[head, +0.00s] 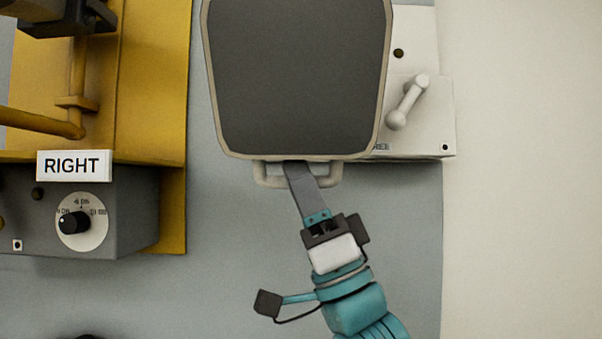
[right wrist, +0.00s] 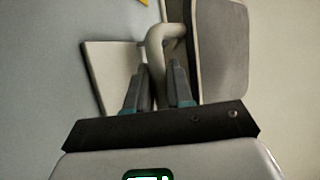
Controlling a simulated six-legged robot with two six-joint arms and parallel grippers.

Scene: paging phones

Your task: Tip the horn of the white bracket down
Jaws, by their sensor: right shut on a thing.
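The white bracket's horn (head: 297,80) shows in the head view as a large dark grey mouth with a beige rim, its face toward the camera. A beige loop handle (head: 265,182) sticks out below its lower rim. The white bracket (head: 420,135) shows to the right of the horn, partly hidden behind it. My right gripper (head: 296,172) is at the handle. In the right wrist view, the handle's bar (right wrist: 158,60) runs between the two fingers, which are shut on it. The horn (right wrist: 222,45) stands at the right there. I do not see my left gripper.
A pale lever (head: 407,102) sits on the white bracket's box. At the left is a yellow bracket (head: 150,60) with a RIGHT label (head: 72,166) and a grey box with a dial (head: 75,222). The grey wall (head: 230,270) below the horn is clear.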

